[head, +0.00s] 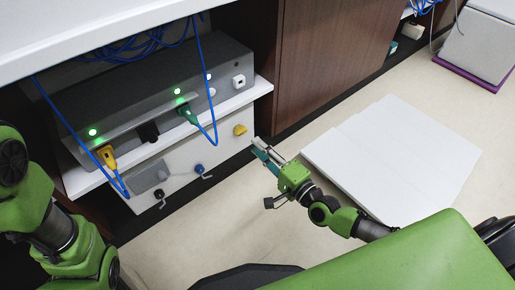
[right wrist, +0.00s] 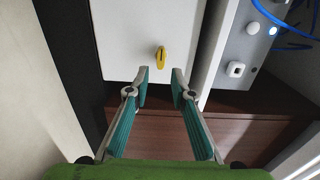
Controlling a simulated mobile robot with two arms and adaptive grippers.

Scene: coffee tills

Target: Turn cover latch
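The yellow latch (head: 240,129) sits at the upper right corner of a white cover panel (head: 215,139) under the shelf. In the right wrist view the yellow latch (right wrist: 160,57) stands just beyond and between my fingertips, upright in the picture and apart from them. My right gripper (head: 262,150) is at the right end of the panel, close to the latch. In the wrist view the right gripper (right wrist: 161,80) is open and empty, with both teal-padded fingers apart. My left arm shows at the left edge of the head view; its gripper is not in view.
A grey box (head: 150,90) with green lights, a yellow plug (head: 107,156), a green plug (head: 187,114) and blue cables sits on the shelf above the panel. Black and blue knobs are lower on the panel. White boards (head: 400,160) lie on the floor at right.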

